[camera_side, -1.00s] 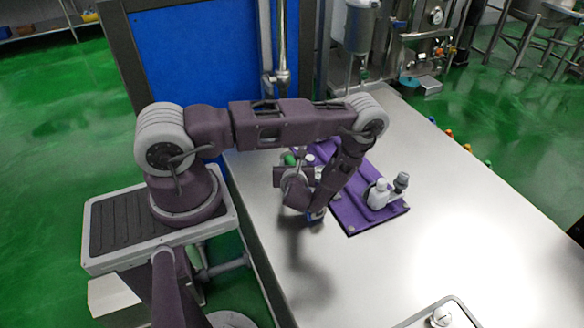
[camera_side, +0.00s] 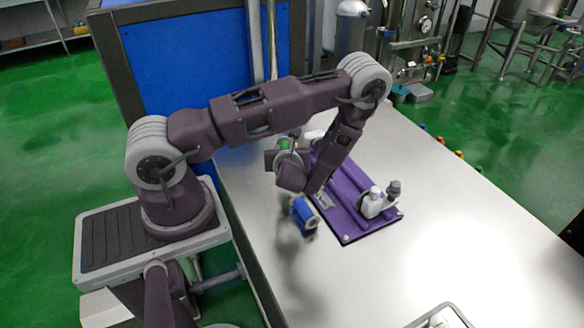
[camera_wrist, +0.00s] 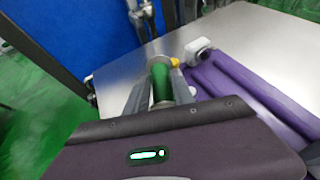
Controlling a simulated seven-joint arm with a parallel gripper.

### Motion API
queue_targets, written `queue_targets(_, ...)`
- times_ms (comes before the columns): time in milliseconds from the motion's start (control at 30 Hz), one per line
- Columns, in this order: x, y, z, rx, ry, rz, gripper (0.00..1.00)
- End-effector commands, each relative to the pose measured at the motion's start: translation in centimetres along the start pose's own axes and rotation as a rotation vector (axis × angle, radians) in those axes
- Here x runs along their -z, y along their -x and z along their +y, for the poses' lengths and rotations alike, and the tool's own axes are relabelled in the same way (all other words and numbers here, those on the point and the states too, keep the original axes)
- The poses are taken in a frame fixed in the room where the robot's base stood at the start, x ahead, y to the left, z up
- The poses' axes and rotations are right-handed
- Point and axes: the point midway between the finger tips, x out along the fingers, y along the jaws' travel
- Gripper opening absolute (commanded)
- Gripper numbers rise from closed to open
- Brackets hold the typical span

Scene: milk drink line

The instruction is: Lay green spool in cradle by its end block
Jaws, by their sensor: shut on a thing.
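The green spool (camera_wrist: 161,84) is between the two fingers of my gripper (camera_wrist: 160,92) in the wrist view, which is shut on it. In the side view a little of the green spool (camera_side: 284,144) shows at my gripper (camera_side: 280,158), above the table and left of the purple cradle board. The purple cradle (camera_side: 350,190) lies on the table with long raised ridges. In the wrist view the cradle (camera_wrist: 245,88) is right of the spool. A white block or fitting (camera_wrist: 198,50) stands at the cradle's far end; whether it is the end block I cannot tell.
White and grey bottle-like pieces (camera_side: 374,203) stand on the cradle board's right side. A tray (camera_side: 440,318) sits at the near edge.

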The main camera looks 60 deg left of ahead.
Motion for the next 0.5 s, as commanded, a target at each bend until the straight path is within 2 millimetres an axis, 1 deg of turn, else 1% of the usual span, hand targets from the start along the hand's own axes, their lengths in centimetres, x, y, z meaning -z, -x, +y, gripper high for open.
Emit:
queue_targets(33, -0.9, -0.3, -0.6, -0.011, 0.019, -0.004, 0.0)
queue_targets(100, -2.1, -1.4, -2.0, -0.05, 0.046, -0.006, 0.0)
queue_targets(167, -2.9, -2.6, -3.5, -0.105, 0.078, -0.006, 0.0)
queue_targets(200, -3.3, -3.3, -4.6, -0.148, 0.1, -0.005, 0.0)
queue_targets(333, -4.2, -5.1, -8.4, -0.269, 0.153, -0.003, 0.0)
queue_targets(400, -4.5, -5.7, -10.4, -0.309, 0.167, -0.003, 0.0)
queue_targets(500, -5.0, -6.1, -12.8, -0.338, 0.175, -0.003, 0.0)
